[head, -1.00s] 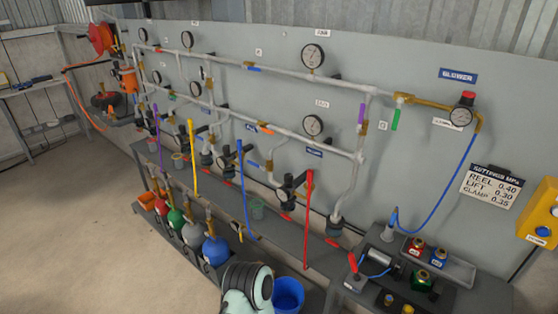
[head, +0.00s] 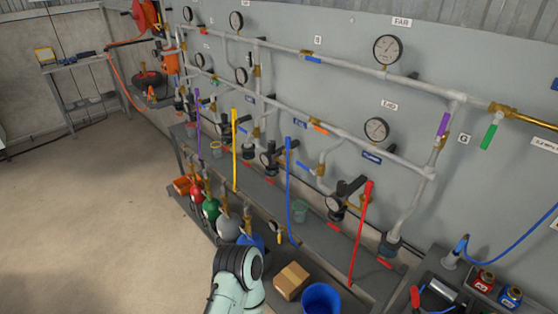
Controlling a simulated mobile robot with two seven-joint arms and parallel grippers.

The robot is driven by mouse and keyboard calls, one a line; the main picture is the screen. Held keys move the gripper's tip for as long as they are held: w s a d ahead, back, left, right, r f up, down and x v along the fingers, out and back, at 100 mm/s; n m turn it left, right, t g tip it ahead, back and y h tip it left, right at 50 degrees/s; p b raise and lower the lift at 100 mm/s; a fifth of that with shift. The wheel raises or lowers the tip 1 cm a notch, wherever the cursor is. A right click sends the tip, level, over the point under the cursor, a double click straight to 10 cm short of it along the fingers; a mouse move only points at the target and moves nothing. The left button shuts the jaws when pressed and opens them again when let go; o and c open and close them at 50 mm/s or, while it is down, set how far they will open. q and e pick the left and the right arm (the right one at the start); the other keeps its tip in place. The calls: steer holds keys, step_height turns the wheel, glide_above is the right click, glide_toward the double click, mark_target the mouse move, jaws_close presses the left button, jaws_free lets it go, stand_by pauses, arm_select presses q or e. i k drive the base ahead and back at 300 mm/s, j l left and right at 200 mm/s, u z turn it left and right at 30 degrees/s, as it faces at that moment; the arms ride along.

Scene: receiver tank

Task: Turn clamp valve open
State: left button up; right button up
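A blue label (head: 372,157), too small to read surely but perhaps the clamp one, is on the grey wall panel. Below and left of it a dark valve body (head: 338,203) with brass fittings sits on the pipework. A long red bar (head: 361,232) stands almost upright, slightly tilted, just right of that valve; I cannot tell whether it is joined to it. A small red handle (head: 334,227) shows below the valve. Neither of my grippers is in view; only one pale green and black arm link of mine shows at the bottom, well below the valve.
Similar valves with blue (head: 289,190), yellow (head: 234,150) and purple (head: 197,122) bars line the wall to the left. A cardboard box (head: 291,281) and blue bucket (head: 321,299) are at the bottom. Open floor (head: 90,220) lies left.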

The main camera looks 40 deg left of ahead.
mark_target(314, 173)
steer(key=i+j+u, duration=0.3)
steer(key=j, duration=0.2)
steer(key=i+j+u, duration=0.25)
steer(key=j, duration=0.2)
steer(key=j+z, duration=0.15)
steer(key=z, duration=0.25)
steer(key=i+j+z, duration=0.1)
steer(key=z, duration=0.3)
steer(key=j+z, duration=0.2)
steer(key=z, duration=0.2)
steer(key=j+z, duration=0.2)
steer(key=z, duration=0.2)
steer(key=k+j+z, duration=0.2)
steer(key=j, duration=0.15)
steer(key=j+z, duration=0.25)
steer(key=k+j+z, duration=0.2)
steer(key=j, duration=0.15)
steer(key=i, duration=0.05)
